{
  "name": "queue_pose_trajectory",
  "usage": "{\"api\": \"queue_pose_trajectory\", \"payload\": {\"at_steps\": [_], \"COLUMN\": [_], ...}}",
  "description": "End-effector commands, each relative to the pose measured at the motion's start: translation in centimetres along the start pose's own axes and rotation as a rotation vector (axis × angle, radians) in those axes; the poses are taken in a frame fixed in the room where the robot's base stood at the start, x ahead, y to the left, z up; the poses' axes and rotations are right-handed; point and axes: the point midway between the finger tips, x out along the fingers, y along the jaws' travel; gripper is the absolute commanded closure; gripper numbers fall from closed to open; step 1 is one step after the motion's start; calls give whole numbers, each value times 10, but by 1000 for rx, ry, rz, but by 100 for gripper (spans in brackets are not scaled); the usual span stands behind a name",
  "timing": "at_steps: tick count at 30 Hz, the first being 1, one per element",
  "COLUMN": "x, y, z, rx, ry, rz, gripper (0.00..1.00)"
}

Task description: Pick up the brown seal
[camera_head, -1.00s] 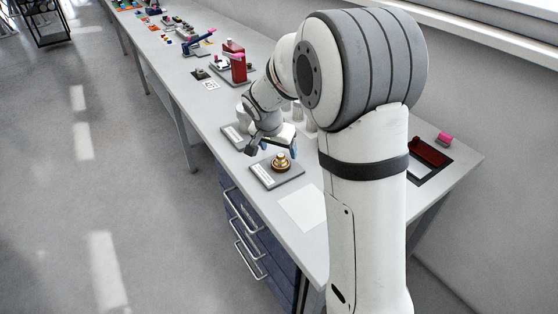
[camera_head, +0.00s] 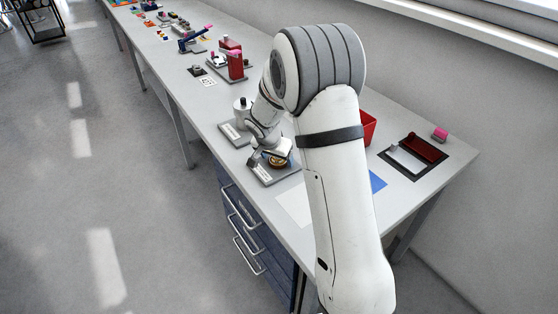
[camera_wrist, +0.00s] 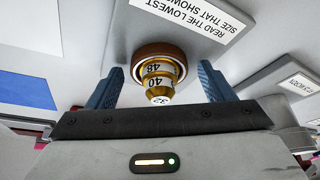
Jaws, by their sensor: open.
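The brown seal (camera_wrist: 150,51) is a ring around the wide end of a gold stepped cone (camera_wrist: 160,82) marked 48, 40 and 32 in the wrist view. The cone stands on a grey plate (camera_wrist: 118,34) with a white label about reading the lowest size. My gripper (camera_wrist: 160,70) is open, with one blue finger on each side of the cone, apart from the seal. In the head view my gripper (camera_head: 270,155) is over the grey plate (camera_head: 283,175) and partly covers the cone and seal.
A second labelled plate with a grey-white cylinder (camera_head: 242,105) stands close by. A red bin (camera_head: 368,127) is behind my arm. A white sheet (camera_head: 295,204) and a blue sheet (camera_head: 378,182) lie on the bench. A dark red and white tray (camera_head: 414,157) is at the right.

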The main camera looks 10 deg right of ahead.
Motion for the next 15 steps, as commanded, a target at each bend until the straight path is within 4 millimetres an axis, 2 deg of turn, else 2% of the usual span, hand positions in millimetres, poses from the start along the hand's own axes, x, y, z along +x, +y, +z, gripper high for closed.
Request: {"api": "queue_pose_trajectory", "payload": {"at_steps": [2, 15], "x": [0, 0], "y": [0, 1], "z": [0, 0], "rx": [0, 1], "ry": [0, -1], "rz": [0, 1], "gripper": [27, 63]}}
